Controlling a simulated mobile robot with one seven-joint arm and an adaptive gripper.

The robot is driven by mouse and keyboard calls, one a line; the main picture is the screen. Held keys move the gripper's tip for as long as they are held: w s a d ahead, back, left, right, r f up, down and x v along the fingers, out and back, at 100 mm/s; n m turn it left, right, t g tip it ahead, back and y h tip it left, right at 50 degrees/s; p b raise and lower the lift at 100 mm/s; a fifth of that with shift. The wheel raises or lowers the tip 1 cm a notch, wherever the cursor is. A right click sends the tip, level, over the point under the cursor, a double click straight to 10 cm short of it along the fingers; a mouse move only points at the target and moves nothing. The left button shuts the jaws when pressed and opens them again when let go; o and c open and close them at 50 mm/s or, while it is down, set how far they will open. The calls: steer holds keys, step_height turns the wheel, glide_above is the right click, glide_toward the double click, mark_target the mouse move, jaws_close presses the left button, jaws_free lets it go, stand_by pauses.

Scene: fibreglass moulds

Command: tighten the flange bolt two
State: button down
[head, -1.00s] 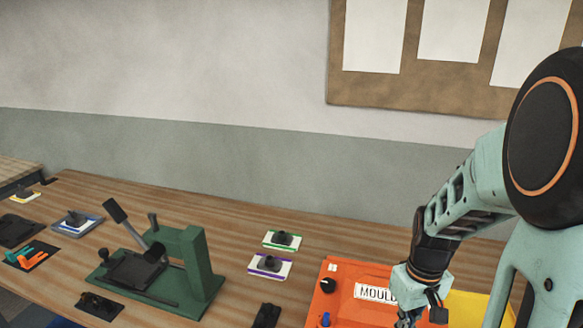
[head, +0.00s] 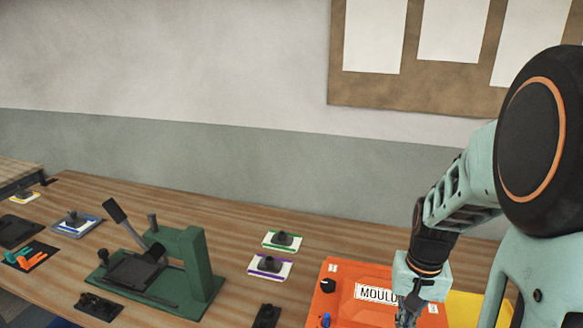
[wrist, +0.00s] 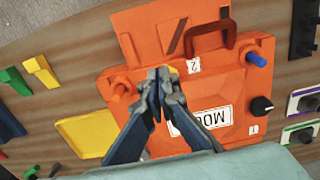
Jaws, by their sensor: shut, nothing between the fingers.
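The orange mould (head: 360,275) with a white MOULD label stands at the lower right of the head view. In the wrist view the mould (wrist: 228,82) fills the middle. A small tag marked 2 (wrist: 194,65) is on it just right of my fingertips. A bit of yellow (wrist: 173,69) shows right at the fingertips; it may be bolt two, mostly hidden by them. My gripper (wrist: 163,74) is shut and empty over this spot; I cannot tell whether it touches. In the head view the gripper (head: 407,316) is partly cut off at the bottom edge.
On the mould are a black knob (wrist: 262,105) near tag 1, a blue peg (wrist: 257,58) and a dark red handle (wrist: 210,37). A yellow tray (wrist: 85,134) lies beside it. A green lever press (head: 190,265) and small plates with black knobs (head: 270,265) stand left on the bench.

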steer(key=shift+f+b, duration=2.65)
steer(key=shift+f, duration=0.85)
steer(key=shift+w, duration=0.2)
steer(key=shift+w+a+r, duration=0.1)
steer(key=shift+w, duration=0.05)
steer(key=shift+a, duration=0.1)
steer(key=shift+s+r, duration=0.1)
steer(key=shift+s, duration=0.3)
step_height(320, 180, up, 6)
steer(key=p, duration=0.4)
steer(key=shift+s+p, duration=0.1)
steer(key=shift+p, duration=0.2)
